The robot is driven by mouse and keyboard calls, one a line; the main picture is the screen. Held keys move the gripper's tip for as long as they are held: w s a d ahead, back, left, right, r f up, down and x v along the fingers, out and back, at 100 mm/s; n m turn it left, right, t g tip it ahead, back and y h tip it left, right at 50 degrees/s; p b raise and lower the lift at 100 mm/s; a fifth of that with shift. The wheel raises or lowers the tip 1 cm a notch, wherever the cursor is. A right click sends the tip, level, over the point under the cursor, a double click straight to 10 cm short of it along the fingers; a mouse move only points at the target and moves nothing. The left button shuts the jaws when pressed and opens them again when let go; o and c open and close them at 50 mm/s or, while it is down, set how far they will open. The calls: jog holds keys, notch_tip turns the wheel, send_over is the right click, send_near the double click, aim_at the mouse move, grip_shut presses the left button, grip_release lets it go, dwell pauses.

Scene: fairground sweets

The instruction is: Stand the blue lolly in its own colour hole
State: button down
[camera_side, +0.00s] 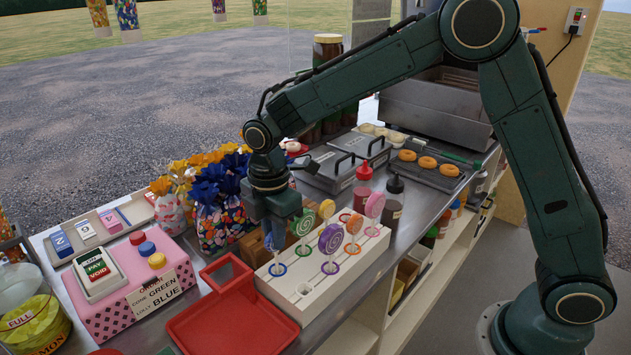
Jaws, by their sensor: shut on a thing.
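The white lolly stand (330,277) has coloured rings around its holes. The blue ring (277,269) is at its left end. My gripper (275,240) points down above that ring, shut on the blue lolly (276,257). The lolly's head is mostly hidden by the jaws; its pale stick reaches down to the blue ring. I cannot tell whether its tip is in the hole. Purple (330,238), orange (353,223), green (303,223) and pink (375,205) lollies stand upright in the stand.
A pink box (130,297) with buttons and a label reading green and blue is at left. Wrapped sweet bags (215,225) crowd behind the gripper. Sauce bottles (393,202) stand behind the stand.

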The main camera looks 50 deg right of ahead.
jog(key=shift+f, duration=0.25)
jog(key=c, duration=0.8)
grip_release()
jog(key=shift+o, duration=0.2)
jog(key=shift+r, duration=0.15)
jog(key=shift+r, duration=4.4)
